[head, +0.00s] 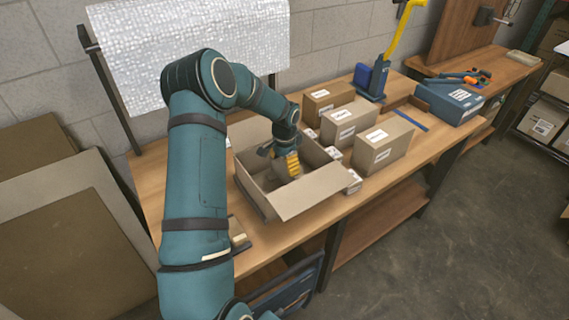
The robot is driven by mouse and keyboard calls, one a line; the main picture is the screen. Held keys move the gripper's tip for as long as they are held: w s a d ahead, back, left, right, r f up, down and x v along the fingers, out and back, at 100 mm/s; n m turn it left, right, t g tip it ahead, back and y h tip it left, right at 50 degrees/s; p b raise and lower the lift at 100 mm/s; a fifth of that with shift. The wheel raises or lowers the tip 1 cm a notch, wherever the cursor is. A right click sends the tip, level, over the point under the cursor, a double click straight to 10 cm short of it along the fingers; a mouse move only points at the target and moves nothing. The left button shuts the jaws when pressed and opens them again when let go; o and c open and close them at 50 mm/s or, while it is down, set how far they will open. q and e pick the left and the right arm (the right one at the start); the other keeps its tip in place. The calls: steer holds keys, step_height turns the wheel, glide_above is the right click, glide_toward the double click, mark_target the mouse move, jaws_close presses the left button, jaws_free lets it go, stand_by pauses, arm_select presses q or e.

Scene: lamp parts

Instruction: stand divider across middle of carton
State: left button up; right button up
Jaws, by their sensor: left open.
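The open carton (312,193) stands on the wooden workbench with its flaps spread outward. My left arm comes in from the left, and my left gripper (289,166), with yellow fingers, is open and points down into the carton. A brownish patch beneath the fingers may be the divider or the carton's floor; I cannot tell which. The arm and gripper hide part of the carton's interior and its left side. My right gripper is out of view.
Closed brown boxes (383,146) and small white boxes stand right of the carton. A yellow-handled blue tool (372,80) and a blue box (447,100) sit farther right. A bubble-wrap roll (140,60) hangs behind. Flat cardboard sheets (70,230) lean at left.

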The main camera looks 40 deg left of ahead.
arm_select(q)
step_height(320, 180, up, 12)
steer(key=shift+r+p, duration=0.15)
steer(key=shift+p, duration=0.3)
stand_by(0.6)
